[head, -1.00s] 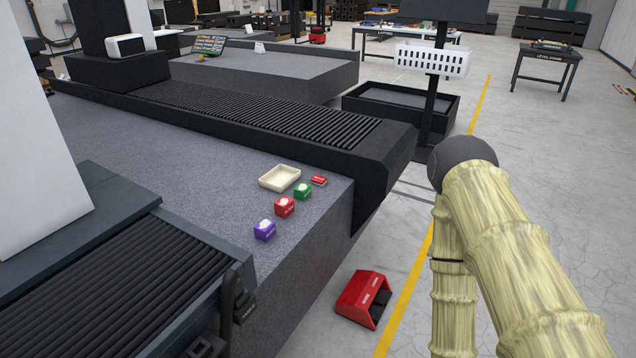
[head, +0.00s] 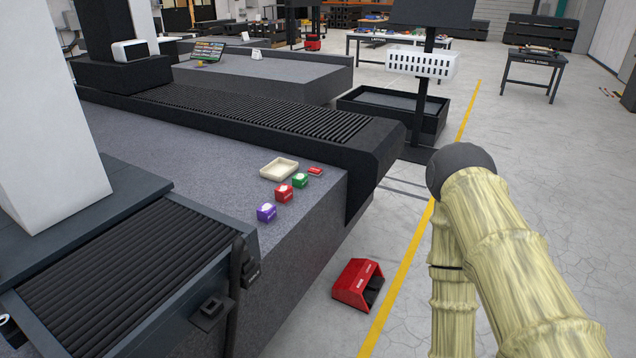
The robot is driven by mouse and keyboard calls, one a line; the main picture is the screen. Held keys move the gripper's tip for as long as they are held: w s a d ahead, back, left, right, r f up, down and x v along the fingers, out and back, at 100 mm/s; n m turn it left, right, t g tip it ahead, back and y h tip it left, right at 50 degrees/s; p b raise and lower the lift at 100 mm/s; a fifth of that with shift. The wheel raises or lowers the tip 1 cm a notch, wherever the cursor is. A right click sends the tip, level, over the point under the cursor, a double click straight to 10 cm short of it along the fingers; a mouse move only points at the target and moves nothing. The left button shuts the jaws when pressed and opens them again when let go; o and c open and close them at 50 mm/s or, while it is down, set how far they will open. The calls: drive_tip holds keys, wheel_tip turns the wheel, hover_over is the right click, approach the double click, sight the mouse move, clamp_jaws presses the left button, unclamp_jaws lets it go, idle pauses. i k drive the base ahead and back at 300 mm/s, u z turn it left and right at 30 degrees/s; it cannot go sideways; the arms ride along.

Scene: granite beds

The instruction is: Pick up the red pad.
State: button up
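A small flat red pad (head: 315,170) lies on the grey granite bed (head: 225,190), near its right edge. It is beside the right end of a cream tray (head: 279,169). My arm, in a pale yellow sleeve, fills the lower right; my gripper is not in view.
A black ribbed cover (head: 265,110) runs along the bed behind the tray. A red foot pedal unit (head: 358,285) sits on the floor in front of the bed. A yellow line (head: 410,250) crosses the floor, with open floor at the right.

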sight(313, 170)
drive_tip(key=z, duration=0.6)
drive_tip(key=i, duration=1.6)
drive_tip(key=u, duration=0.45)
